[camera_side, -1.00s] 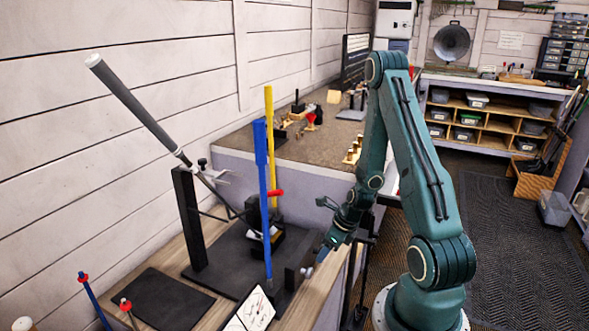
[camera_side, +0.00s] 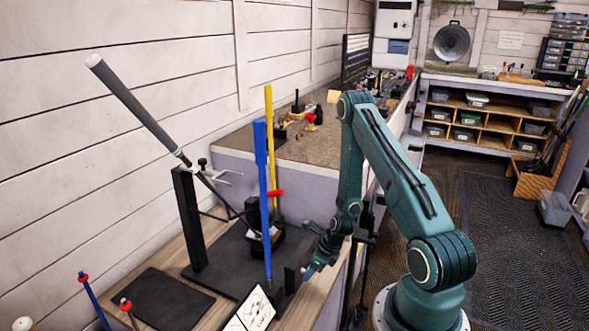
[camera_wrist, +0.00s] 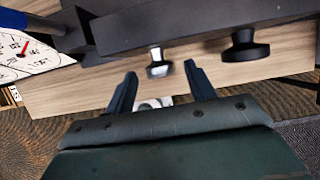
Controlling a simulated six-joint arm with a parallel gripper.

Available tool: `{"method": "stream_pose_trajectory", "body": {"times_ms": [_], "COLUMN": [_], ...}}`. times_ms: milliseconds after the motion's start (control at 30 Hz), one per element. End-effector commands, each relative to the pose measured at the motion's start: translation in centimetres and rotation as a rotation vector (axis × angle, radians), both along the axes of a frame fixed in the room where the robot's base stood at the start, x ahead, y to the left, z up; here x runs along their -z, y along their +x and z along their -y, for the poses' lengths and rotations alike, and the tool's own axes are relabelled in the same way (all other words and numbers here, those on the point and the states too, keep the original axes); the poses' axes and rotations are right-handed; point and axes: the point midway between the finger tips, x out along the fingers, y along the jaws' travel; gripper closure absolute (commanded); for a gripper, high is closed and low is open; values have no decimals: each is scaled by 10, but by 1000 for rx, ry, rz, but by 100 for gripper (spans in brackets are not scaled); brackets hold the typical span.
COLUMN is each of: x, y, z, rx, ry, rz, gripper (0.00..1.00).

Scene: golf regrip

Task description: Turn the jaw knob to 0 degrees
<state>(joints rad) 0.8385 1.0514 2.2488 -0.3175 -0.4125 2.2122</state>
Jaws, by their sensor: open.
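In the wrist view, a dark knob with a bright silver patch (camera_wrist: 159,64) stands out from the edge of the black base plate (camera_wrist: 200,22). A second, all-black knob (camera_wrist: 245,46) is to its right. I cannot tell from markings which is the jaw knob. My gripper (camera_wrist: 160,74) is open and empty, its fingers on either side of the silver-patched knob in the picture, which appears just beyond the fingertips. Contact is not clear. In the side view, my gripper (camera_side: 309,273) is low at the front right edge of the base plate (camera_side: 222,257); the knobs are hard to make out.
A white dial card with a red pointer (camera_wrist: 22,48) is at the left in the wrist view. In the side view, a blue upright shaft (camera_side: 264,200), a yellow shaft (camera_side: 269,140) and a tilted gripped club (camera_side: 135,108) stand near. The wooden bench edge (camera_side: 320,285) is close.

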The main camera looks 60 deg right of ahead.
Motion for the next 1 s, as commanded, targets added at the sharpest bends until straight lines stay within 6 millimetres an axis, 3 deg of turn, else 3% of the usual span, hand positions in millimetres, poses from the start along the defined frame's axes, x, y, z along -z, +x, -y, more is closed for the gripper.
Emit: {"method": "stream_pose_trajectory", "body": {"times_ms": [200, 533, 767, 1000], "x": [11, 12, 12, 13], "y": [4, 5, 5, 5], "z": [0, 0, 0, -1], "rx": [-1, 0, 0, 1], "ry": [0, 0, 0, -17], "rz": [0, 0, 0, -2], "gripper": [45, 45, 88, 89]}}
